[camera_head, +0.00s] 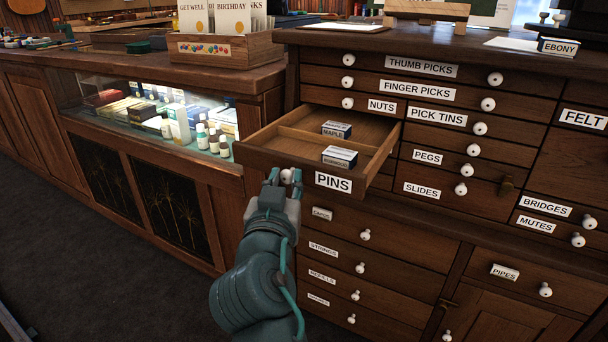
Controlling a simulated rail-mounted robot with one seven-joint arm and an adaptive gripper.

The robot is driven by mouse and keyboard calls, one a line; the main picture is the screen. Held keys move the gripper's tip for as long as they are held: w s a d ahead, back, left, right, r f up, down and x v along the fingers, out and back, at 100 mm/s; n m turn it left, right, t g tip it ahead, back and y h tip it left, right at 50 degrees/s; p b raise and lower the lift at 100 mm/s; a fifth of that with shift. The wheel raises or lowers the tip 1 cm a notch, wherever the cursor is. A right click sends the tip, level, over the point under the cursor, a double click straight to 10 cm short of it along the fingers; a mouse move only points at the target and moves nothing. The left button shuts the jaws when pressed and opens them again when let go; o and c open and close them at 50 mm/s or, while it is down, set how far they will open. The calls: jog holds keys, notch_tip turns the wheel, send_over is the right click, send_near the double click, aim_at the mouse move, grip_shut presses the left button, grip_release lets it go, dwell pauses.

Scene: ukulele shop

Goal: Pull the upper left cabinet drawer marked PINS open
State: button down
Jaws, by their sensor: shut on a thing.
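The drawer marked PINS (333,183) is pulled well out of the dark wooden cabinet (430,146). Its inside is open to view, with a divider and two small labelled boxes, one marked MAPLE (337,130) and one nearer the front (339,157) whose label is hard to read. My gripper (286,178) is at the left part of the drawer front, shut on the drawer's white round knob (287,176). The fingers hide part of the knob. My arm comes up from below, in front of the lower drawers.
A lit glass display case (150,118) with bottles and boxes stands at the left, close to the open drawer's corner. A wooden card box (226,48) sits on the counter above. Lower drawers with white knobs (365,235) are shut below. The floor (110,270) at the left is clear.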

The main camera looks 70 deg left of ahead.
jog(key=shift+s+d, duration=0.6)
jog(key=shift+s, duration=0.1)
jog(key=c, duration=1)
grip_release()
jog(key=shift+o, duration=0.2)
jog(key=v, duration=0.7)
jog(key=shift+d, duration=0.25)
jog(key=shift+s, duration=0.1)
